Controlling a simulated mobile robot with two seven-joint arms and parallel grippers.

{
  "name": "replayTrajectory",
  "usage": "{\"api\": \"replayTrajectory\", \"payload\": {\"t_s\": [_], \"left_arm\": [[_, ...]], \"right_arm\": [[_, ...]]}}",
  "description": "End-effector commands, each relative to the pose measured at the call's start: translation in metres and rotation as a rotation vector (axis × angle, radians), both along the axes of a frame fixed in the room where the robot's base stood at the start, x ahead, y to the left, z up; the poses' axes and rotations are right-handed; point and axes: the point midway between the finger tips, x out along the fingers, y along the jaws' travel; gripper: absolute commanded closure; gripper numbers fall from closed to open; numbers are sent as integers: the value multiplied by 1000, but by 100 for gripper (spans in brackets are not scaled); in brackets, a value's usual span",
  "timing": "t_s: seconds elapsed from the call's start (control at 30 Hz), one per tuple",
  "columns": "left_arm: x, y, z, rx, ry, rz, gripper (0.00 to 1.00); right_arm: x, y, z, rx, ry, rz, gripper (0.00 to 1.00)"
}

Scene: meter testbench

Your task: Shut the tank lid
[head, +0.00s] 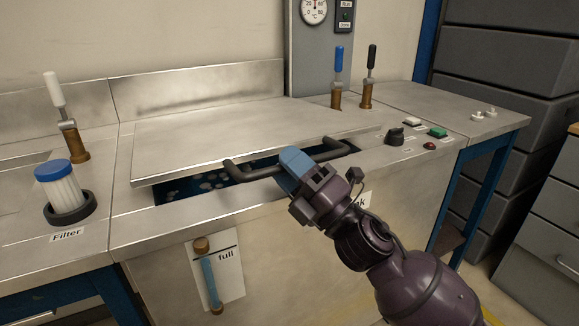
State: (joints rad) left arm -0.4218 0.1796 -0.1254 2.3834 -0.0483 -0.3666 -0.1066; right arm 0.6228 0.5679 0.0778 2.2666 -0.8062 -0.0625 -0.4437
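The tank lid (215,140) is a flat steel panel in the bench top. Its front edge is raised a little, and a dark gap over blue, bubbly liquid (205,184) shows below it. A black bar handle (252,173) runs along the lid's front edge. My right gripper (294,164), with blue fingers, comes in from the lower right. Its fingers are closed around the middle of the handle and hide that part of it. My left gripper is not in view.
A blue-capped filter (60,188) and a white-handled valve (66,120) stand left of the tank. Blue (337,80) and black (370,77) levers stand behind at right. A black knob (394,136) and buttons sit right of the lid. A level gauge (210,280) is on the front.

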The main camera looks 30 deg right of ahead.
Motion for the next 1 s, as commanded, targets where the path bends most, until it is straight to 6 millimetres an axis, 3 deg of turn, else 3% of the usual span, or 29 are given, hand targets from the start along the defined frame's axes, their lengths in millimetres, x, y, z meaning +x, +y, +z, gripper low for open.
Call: {"api": "replayTrajectory", "payload": {"t_s": [0.27, 0.7, 1.0], "left_arm": [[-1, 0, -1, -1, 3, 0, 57], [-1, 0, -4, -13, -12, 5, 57], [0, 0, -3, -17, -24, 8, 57]], "right_arm": [[-7, -3, -5, 1, 0, 0, 59], [-63, -27, -43, 3, 5, -2, 59], [-84, -36, -55, 0, 0, 0, 59]]}}
